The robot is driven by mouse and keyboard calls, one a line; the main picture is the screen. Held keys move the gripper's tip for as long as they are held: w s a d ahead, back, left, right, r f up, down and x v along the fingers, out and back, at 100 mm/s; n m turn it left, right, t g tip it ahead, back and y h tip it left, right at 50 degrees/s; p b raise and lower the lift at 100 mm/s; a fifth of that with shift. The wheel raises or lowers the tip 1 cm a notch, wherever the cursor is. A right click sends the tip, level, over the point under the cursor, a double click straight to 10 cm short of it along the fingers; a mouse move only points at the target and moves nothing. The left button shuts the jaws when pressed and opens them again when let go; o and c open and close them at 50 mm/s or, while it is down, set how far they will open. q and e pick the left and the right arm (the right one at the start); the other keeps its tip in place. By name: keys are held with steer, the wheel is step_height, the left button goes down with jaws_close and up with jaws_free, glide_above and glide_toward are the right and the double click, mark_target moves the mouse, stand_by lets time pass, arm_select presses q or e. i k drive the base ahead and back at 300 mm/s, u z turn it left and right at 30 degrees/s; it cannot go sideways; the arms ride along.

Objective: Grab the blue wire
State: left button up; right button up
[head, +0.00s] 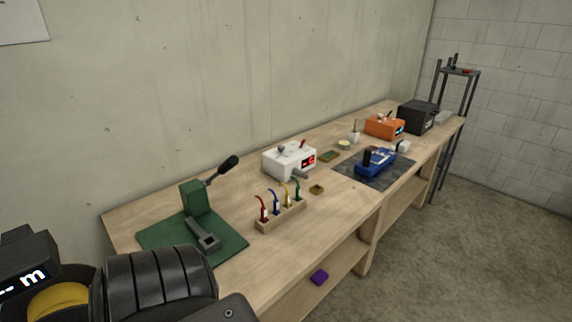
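The blue wire (275,204) stands upright in a small wooden holder (284,219) on the workbench. It is second from the left, between the red wire (264,209) and the yellow wire (287,194). A green wire (298,188) stands at the right end. The tops of the wires curve over. Part of my own arm fills the lower left of the head view, well short of the holder. Neither of my grippers shows in the view.
The wooden workbench (336,204) runs along the wall. A green press (192,197) on a green mat (157,240) stands left of the holder. A white device (286,161) stands behind it. A blue tool (372,164) lies to the right. A purple block (319,278) lies on the lower shelf.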

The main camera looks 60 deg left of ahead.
mark_target(276, 202)
steer(key=i, duration=3.4)
steer(key=u, duration=3.15)
